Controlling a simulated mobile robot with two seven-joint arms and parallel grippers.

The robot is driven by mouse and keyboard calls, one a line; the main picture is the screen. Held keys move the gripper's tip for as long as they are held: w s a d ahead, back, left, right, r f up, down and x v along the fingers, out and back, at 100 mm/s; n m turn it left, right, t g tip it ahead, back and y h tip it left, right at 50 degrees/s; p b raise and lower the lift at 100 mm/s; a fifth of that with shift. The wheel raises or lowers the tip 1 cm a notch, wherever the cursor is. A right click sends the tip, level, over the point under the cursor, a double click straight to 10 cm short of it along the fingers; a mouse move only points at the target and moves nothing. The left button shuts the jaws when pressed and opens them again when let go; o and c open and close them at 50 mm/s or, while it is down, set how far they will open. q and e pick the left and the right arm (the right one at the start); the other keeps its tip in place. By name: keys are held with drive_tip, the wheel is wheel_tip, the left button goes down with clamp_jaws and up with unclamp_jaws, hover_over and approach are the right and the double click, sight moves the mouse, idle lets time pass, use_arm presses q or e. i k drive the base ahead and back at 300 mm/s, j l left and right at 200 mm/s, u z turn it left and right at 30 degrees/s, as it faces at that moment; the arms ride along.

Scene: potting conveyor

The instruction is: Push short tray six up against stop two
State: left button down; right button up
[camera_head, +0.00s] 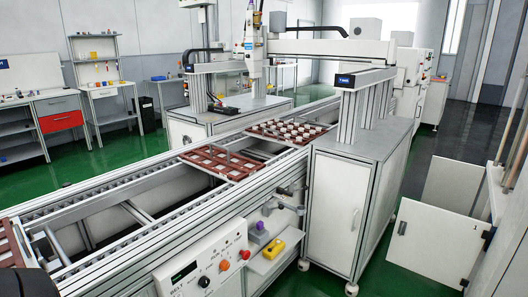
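A reddish-brown tray (207,169) lies on the conveyor (113,194) near the middle of the view. It looks mostly empty, with a few grey bars across it. A second reddish-brown tray (255,129) lies farther along the conveyor and carries many small white pieces. Part of a third reddish tray (12,246) shows at the left edge, cut off by the frame. No readable label tells which tray is short tray six. I cannot make out which part is stop two.
A control panel (207,266) with knobs and buttons sits on the conveyor's near side, beside a yellow box (274,250). A white cabinet (338,196) stands at its right. A gantry machine (254,50) spans the far conveyor.

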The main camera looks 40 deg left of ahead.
sight(233, 168)
drive_tip(key=i+u, duration=0.2)
drive_tip(key=i, duration=0.5)
drive_tip(key=i+l+u, duration=0.2)
drive_tip(key=i, duration=0.45)
